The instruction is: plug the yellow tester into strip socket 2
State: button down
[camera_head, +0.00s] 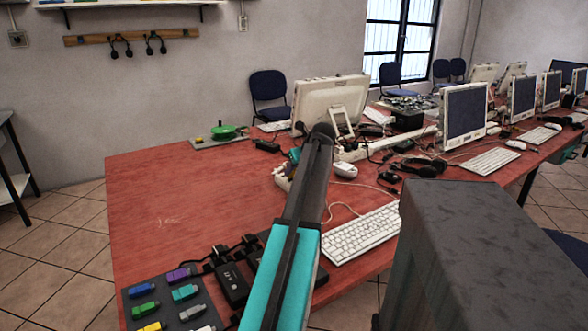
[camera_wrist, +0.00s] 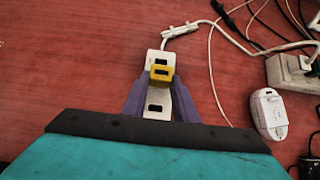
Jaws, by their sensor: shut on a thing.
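In the wrist view my gripper (camera_wrist: 160,84) is shut on the yellow tester (camera_wrist: 161,73), a small block with a dark window on top. The tester is over the middle of the white power strip (camera_wrist: 156,96). One dark socket opening shows beyond it and another nearer to me. I cannot tell whether the tester is seated in the strip or just above it. The tester hides the strip surface under it.
A white cord (camera_wrist: 215,80) and a white mouse-like device (camera_wrist: 268,113) lie right of the strip. Black adapters (camera_head: 230,283) and a dark tray (camera_head: 134,294) of coloured plugs, including a yellow one (camera_head: 151,327), are at front left. The left tabletop (camera_head: 165,215) is clear.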

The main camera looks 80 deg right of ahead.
jog(key=shift+f+p, duration=0.35)
jog(key=shift+f, duration=0.55)
dwell(0.5)
jog(key=c, duration=1.3)
grip_release()
jog(key=shift+c, duration=0.2)
jog(key=p+v, duration=0.1)
jog(key=v, duration=1.2)
jog(key=shift+a+r+p, duration=0.25)
jog(key=shift+r+p, duration=0.05)
jog(key=shift+p, duration=0.05)
jog(key=shift+s, duration=0.15)
